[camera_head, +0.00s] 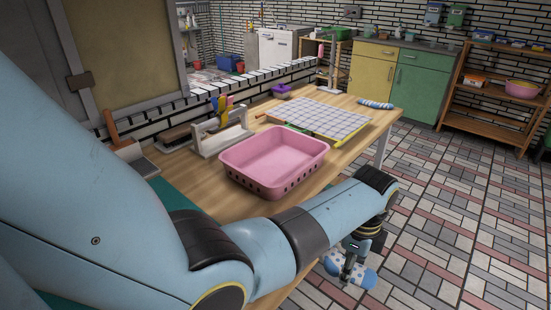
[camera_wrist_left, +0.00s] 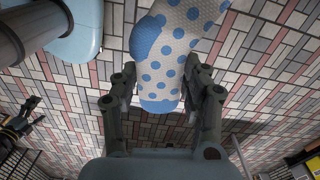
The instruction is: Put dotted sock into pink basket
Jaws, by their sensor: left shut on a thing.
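The dotted sock (camera_head: 362,275) is white with blue dots and hangs over the floor, past the near edge of the table. My left gripper (camera_head: 352,257) is shut on it. In the left wrist view the sock (camera_wrist_left: 178,55) lies between the two fingers of my left gripper (camera_wrist_left: 160,90), with its blue-tipped end toward the palm. The pink basket (camera_head: 268,180) stands on the table behind my left forearm; its visible inside is empty. A dark jointed part at the left edge of the left wrist view looks like my right gripper (camera_wrist_left: 30,113); its jaws are unclear.
The wooden table (camera_head: 225,203) also holds a white rack (camera_head: 220,137) with colourful handled items, a gridded board (camera_head: 327,112), a striped roll-like item (camera_head: 376,104) and a purple container (camera_head: 281,91). Open tiled floor (camera_head: 445,225) lies to the right.

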